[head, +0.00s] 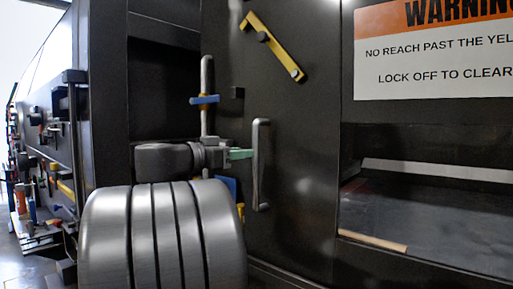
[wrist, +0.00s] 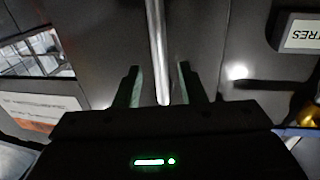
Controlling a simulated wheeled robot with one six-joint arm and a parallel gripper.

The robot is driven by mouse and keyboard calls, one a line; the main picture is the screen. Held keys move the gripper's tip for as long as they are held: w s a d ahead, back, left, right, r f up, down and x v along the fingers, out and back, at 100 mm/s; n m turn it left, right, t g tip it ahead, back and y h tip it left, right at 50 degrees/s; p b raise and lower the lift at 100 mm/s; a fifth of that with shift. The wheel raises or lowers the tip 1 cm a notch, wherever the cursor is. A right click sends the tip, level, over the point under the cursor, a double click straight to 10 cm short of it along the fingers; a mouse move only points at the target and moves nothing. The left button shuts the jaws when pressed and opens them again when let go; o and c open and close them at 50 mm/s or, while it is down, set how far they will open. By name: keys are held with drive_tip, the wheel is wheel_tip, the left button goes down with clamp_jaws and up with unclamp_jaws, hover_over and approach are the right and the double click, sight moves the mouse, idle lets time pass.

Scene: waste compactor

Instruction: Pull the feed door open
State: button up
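The feed door (head: 305,115) is a dark panel that looks flush with the machine front in the head view. A grey vertical bar handle (head: 261,180) stands on it; it also shows in the wrist view (wrist: 156,45). My gripper (head: 240,154) is at the handle's left side in the head view. In the wrist view my gripper (wrist: 160,88) is open, with green-padded fingers on either side of the bar. A gap shows between the bar and each finger. The handle's end near the palm is close to the gripper body.
A yellow lever (head: 272,47) sits slanted on the panel above the handle. A grey rod with a blue collar (head: 204,99) stands left of the handle.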

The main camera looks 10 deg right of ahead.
drive_tip(key=p+x, duration=0.1)
drive_tip(key=x, duration=0.5)
clamp_jaws()
